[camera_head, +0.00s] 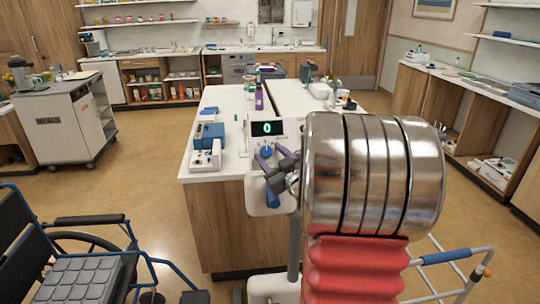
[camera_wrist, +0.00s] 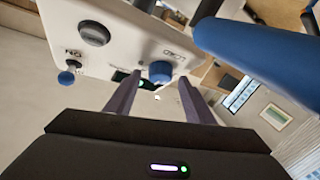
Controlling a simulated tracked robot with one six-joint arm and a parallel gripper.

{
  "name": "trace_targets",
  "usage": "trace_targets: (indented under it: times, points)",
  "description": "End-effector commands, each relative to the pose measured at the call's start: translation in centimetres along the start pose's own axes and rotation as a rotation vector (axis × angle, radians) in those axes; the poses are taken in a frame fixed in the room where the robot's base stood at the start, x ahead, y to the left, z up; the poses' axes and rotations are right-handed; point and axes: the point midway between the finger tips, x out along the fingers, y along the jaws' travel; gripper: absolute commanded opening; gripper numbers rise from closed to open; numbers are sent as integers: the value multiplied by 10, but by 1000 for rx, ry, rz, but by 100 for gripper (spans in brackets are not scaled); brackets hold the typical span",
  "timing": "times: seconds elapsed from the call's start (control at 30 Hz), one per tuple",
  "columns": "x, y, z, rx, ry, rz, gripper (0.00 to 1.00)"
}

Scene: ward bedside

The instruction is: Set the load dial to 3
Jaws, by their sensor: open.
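A white device (camera_head: 250,152) has a dark display (camera_head: 267,128) that shows a green 0. A blue round dial (camera_head: 265,151) sits on its front, below the display. In the wrist view the blue dial (camera_wrist: 160,71) is on the white panel, just beyond and between my fingertips. My gripper (camera_head: 274,160) is open and empty in front of the dial; its two dark purple fingers also show in the wrist view (camera_wrist: 158,85). I cannot tell whether the fingertips reach past the dial's face. My arm hides the device's right side.
In the wrist view a black knob (camera_wrist: 94,33) and a small blue-tipped knob (camera_wrist: 67,77) are on the same panel. A blue handle (camera_wrist: 260,45) is close at upper right. A blue-and-white instrument (camera_head: 207,146) stands left on the counter; a wheelchair (camera_head: 75,250) is at lower left.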

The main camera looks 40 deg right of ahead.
Motion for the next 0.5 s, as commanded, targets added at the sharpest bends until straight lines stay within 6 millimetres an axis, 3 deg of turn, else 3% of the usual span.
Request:
trace_targets:
  times: [0.3, 0.5]
  points:
    - [2, 0, 0, 0, 0, 0, 49]
    - [2, 0, 0, 0, 0, 0, 35]
